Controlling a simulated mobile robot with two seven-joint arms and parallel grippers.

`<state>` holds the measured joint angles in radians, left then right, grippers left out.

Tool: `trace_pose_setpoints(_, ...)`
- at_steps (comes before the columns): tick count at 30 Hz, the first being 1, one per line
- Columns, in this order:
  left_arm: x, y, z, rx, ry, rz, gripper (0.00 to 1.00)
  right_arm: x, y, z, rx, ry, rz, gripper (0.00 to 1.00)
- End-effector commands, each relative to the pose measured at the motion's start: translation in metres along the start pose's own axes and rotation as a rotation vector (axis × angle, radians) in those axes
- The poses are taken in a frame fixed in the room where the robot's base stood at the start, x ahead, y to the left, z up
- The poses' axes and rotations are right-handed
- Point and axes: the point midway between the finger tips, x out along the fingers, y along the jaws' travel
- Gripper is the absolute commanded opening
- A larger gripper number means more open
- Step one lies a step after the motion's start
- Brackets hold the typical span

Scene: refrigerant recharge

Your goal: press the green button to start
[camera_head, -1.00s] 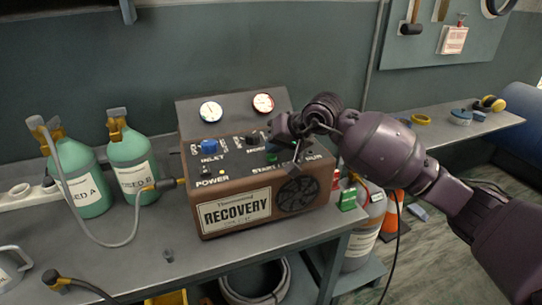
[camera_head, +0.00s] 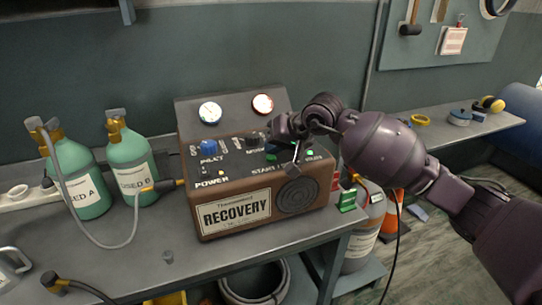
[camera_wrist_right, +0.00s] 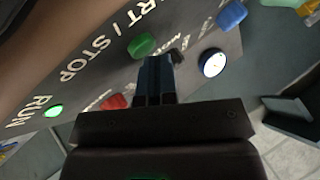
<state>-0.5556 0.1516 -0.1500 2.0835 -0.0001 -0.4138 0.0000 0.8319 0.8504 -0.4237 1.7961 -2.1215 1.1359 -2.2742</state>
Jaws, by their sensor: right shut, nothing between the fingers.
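The brown recovery machine (camera_head: 285,207) stands on the bench in the head view. Its sloped panel has a green button (camera_head: 271,157), which also shows in the right wrist view (camera_wrist_right: 142,44) beside the START / STOP lettering. A green lamp (camera_wrist_right: 54,111) glows next to RUN. A red button (camera_wrist_right: 115,102) is also on the panel. My right gripper (camera_head: 293,168) is over the panel, its fingers shut and empty. In the wrist view its fingertips (camera_wrist_right: 155,65) are close beside the green button; I cannot tell whether they touch. My left gripper is not in view.
Two green bottles (camera_head: 133,172) with a grey hose stand left of the machine. A grey cylinder (camera_head: 366,225) stands below the bench at right. The bench front (camera_head: 130,270) is mostly clear. Two round gauges (camera_head: 210,113) are lit on the machine's back panel.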

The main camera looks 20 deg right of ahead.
Motion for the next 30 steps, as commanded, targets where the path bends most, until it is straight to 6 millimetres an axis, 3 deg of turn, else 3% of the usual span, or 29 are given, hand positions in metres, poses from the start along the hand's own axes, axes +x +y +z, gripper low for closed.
trace_pose_setpoints(17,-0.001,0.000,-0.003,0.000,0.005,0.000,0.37,-0.008,-0.006,-0.006,0.000,0.002,0.000,0.00)
trace_pose_setpoints(30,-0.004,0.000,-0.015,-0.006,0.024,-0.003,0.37,-0.031,-0.023,-0.023,-0.002,0.003,0.000,0.00)
